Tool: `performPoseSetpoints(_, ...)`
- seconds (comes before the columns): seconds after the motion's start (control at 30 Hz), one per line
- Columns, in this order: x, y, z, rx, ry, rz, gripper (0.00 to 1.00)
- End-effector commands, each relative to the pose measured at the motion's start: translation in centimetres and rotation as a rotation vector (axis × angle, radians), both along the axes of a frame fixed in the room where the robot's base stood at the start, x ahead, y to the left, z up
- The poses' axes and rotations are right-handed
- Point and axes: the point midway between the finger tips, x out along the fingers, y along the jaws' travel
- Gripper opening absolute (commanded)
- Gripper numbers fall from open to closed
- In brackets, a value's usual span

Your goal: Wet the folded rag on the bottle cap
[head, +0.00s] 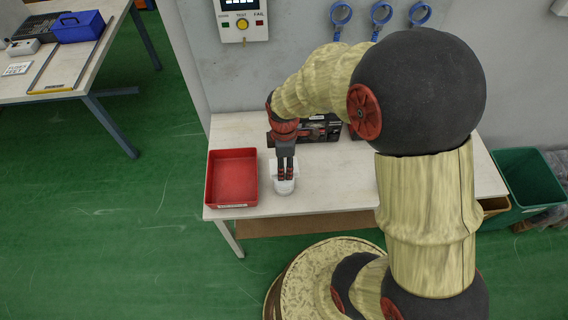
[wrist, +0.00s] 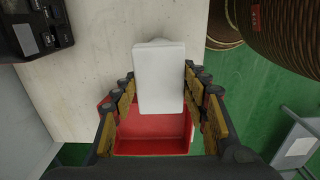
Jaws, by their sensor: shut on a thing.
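The white folded rag (wrist: 159,80) is between the two fingers of my gripper (wrist: 159,88) in the wrist view. In the head view my gripper (head: 285,176) points down over the front left of the table, shut on the rag. A whitish rounded thing (head: 284,187), which looks like the bottle, is right below the fingertips. Rag and bottle blend together there, so I cannot tell whether they touch. The cap is hidden.
A red tray (head: 232,178) stands on the table (head: 330,192) just left of my gripper. Dark boxes (head: 320,129) stand behind my gripper against the wall. A green bin (head: 530,185) is beyond the table's right end. The table's front right is largely clear.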

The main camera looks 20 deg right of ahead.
Motion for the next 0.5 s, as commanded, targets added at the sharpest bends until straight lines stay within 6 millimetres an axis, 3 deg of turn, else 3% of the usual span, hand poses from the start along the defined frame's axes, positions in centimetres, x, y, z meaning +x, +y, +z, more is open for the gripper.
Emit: performPoseSetpoints(0.5,0.00,0.00,-0.59,0.000,0.000,0.000,0.24)
